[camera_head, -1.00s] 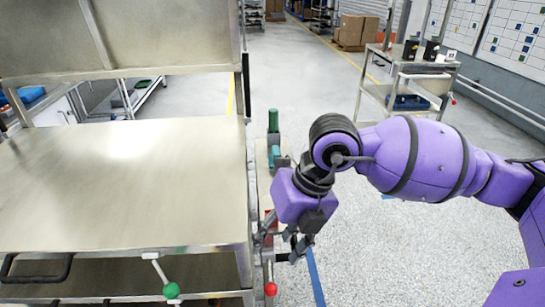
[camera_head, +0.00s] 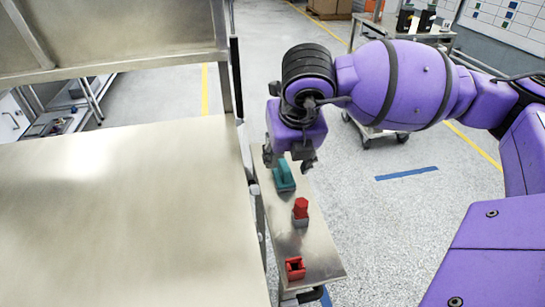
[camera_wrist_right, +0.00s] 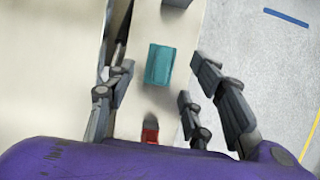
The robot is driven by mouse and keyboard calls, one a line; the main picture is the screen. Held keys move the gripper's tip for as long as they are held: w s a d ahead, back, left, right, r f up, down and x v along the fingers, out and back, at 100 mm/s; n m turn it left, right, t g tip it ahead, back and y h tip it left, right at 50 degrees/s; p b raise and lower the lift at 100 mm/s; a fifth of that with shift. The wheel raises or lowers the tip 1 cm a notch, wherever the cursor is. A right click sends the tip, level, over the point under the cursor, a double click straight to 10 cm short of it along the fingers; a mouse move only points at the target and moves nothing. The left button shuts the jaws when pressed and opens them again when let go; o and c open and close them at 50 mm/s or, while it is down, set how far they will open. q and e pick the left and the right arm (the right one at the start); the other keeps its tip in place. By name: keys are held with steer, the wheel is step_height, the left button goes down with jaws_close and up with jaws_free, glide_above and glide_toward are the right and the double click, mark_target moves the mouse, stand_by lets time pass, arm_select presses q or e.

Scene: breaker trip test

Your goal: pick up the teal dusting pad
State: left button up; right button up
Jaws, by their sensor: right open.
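The teal dusting pad (camera_head: 284,176) lies on a narrow side shelf (camera_head: 318,262) along the right of the steel bench. My right gripper (camera_head: 293,158) hangs pointing down over the shelf, close to the pad's far end in the head view. In the right wrist view the pad (camera_wrist_right: 160,65) shows as a teal block ahead, between the lines of the open fingers (camera_wrist_right: 160,88). The fingers stand apart with nothing between them, and I see no contact with the pad. My left gripper is not in view.
On the shelf nearer than the pad stand a red-topped grey block (camera_head: 301,210) and a red open box (camera_head: 295,268). The wrist view shows a red thing (camera_wrist_right: 150,133) low between the fingers. The broad steel bench top (camera_head: 120,220) at left is bare.

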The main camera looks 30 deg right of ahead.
mark_target(282, 166)
steer(key=x, duration=0.5)
steer(key=shift+a+p, duration=0.15)
steer(key=shift+p, duration=0.15)
steer(key=shift+f, duration=0.25)
steer(key=shift+w, duration=0.1)
steer(key=c, duration=1)
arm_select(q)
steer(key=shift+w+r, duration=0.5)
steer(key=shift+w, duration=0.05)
